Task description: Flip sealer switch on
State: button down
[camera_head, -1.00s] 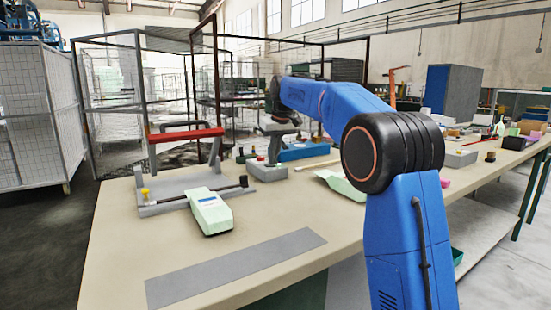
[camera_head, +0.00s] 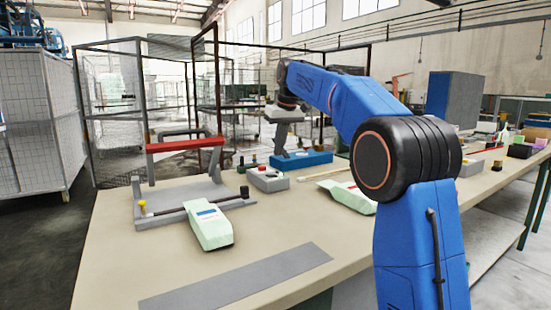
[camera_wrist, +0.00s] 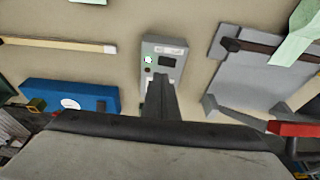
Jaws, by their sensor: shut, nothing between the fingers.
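The sealer (camera_head: 182,205) stands on the bench at left in the head view, with a grey base and a raised red-fronted bar (camera_head: 186,144). It shows in part at the right of the wrist view (camera_wrist: 258,78). A small grey control box (camera_head: 268,182) sits right of it. In the wrist view the box (camera_wrist: 177,44) has a green-and-white round spot, a dark rectangle and a small dark knob. My gripper (camera_head: 280,152) is shut and empty, just behind and above the box in the head view. Its fingers (camera_wrist: 160,80) cover the box's near end in the wrist view, so contact cannot be told.
A blue block (camera_head: 305,160) is behind the box. A grey strip (camera_head: 240,280) lies along the front edge.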

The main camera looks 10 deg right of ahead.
jog(key=d+v, duration=0.1)
jog(key=v, duration=0.5)
jog(key=shift+w+d+r, duration=0.2)
jog(key=shift+r, duration=0.1)
